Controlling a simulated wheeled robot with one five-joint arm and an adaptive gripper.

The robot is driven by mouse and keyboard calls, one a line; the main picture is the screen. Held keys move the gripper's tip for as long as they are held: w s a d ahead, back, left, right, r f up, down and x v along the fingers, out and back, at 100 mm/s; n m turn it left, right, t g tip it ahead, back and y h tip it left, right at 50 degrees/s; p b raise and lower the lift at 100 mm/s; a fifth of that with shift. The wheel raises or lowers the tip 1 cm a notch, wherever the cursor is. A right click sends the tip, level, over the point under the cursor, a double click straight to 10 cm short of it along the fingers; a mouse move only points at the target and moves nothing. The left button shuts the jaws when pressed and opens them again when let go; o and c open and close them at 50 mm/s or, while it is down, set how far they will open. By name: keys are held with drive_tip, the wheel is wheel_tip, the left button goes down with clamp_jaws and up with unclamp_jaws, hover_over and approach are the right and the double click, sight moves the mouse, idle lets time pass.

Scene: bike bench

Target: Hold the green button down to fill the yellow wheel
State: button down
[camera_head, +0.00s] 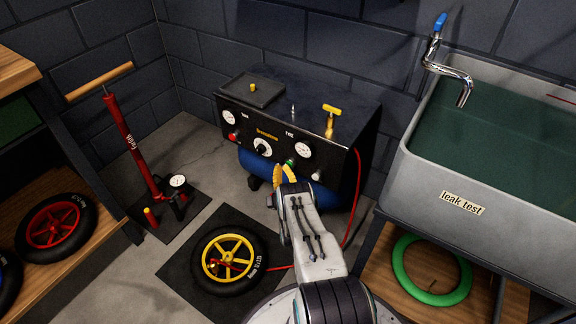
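The yellow wheel (256,245), a black tyre with yellow spokes, lies flat on a dark mat. A red hose (279,268) runs from the wheel's side toward my arm, which hides part of it. The green button (290,162) is on the front panel of the black compressor box (335,122), between a knob and the right gauge (303,150). My gripper (284,170), with yellow fingers, is just in front of and below the button. I cannot tell whether it touches the button, or how far apart the fingers are.
A red floor pump (130,140) stands at left beside a shelf with a red wheel (53,228). A grey sink (480,215) with water and a tap (448,70) is at right, above a green ring (401,268). A red button (233,137) is on the panel's left.

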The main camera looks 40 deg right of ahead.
drive_tip(key=shift+s+a, duration=0.2)
drive_tip(key=shift+a, duration=0.1)
idle(0.4)
idle(0.5)
